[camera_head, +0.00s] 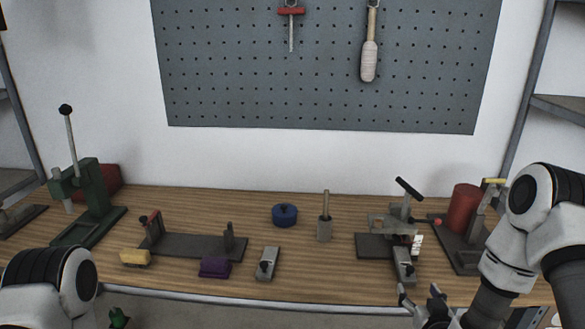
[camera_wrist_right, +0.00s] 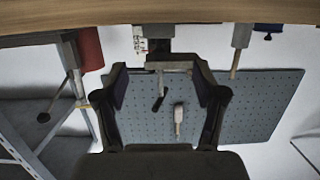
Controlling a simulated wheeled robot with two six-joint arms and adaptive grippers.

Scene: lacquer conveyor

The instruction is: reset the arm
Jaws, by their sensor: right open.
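My right gripper (camera_head: 420,294) is at the front edge of the bench, in front of a grey toggle clamp fixture (camera_head: 376,244). Its jaws are open and nothing shows between them. In the right wrist view my right gripper (camera_wrist_right: 160,75) has its two fingers spread wide, with the picture upside down. The clamp fixture shows beyond the fingers, apart from them as far as I can tell. My left arm shows at the lower left of the head view, but its gripper is out of frame.
The wooden bench (camera_head: 300,290) holds a green lever press (camera_head: 92,190), a yellow block (camera_head: 135,258), a purple block (camera_head: 215,267), a blue round pot (camera_head: 284,215) and a red cylinder (camera_head: 463,208). A pegboard (camera_head: 320,95) hangs behind.

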